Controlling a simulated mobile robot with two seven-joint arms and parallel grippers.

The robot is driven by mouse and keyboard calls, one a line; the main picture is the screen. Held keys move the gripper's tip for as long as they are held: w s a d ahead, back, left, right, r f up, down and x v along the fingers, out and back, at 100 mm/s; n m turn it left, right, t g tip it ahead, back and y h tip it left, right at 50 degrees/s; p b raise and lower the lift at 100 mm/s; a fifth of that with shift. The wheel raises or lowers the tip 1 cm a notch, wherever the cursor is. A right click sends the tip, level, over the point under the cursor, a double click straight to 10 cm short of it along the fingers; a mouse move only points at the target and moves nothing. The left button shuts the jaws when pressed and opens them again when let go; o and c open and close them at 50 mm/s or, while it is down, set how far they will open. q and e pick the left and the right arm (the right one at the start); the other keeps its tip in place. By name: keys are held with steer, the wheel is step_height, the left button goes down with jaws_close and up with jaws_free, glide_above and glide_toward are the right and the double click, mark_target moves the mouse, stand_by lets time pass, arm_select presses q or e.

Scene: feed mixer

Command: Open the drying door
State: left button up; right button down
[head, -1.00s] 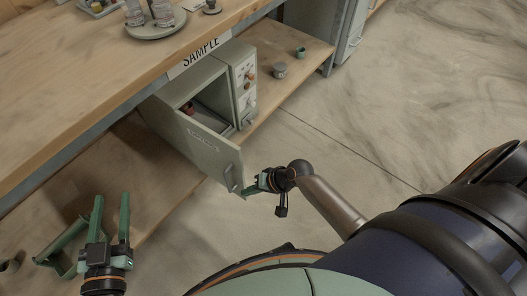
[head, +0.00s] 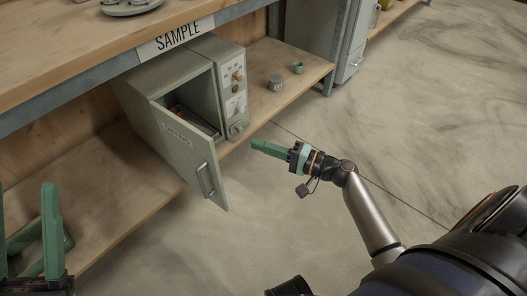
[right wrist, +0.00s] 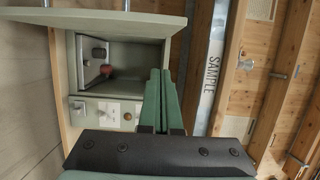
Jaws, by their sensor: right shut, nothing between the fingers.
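The drying cabinet is a grey-green box (head: 200,62) on the lower shelf. Its door (head: 178,140), hinged at the left, stands open, and the inside shows. The bar handle (head: 206,180) is on the door's outer face near its free edge. My right gripper (head: 256,145) is shut and empty, in front of the cabinet and to the right of the door, apart from both. In the right wrist view the door (right wrist: 90,22) is at the top and a reddish item (right wrist: 105,70) shows inside. My left gripper (head: 25,190) is open at the lower left, partly cut off.
A SAMPLE sign (head: 176,37) hangs on the bench edge above the cabinet. A grey pot (head: 275,83) and a small green cup (head: 298,67) stand on the shelf to its right. A green item lies behind my left gripper. The floor at the right is clear.

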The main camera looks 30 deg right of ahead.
steer(key=w+a, duration=0.3)
steer(key=a, duration=0.4)
steer(key=shift+w+a, duration=0.25)
steer(key=shift+a, duration=0.1)
steer(key=s+a, duration=0.2)
steer(key=a, duration=0.5)
steer(key=shift+s, duration=0.4)
steer(key=shift+d+f, duration=0.1)
steer(key=shift+d, duration=0.05)
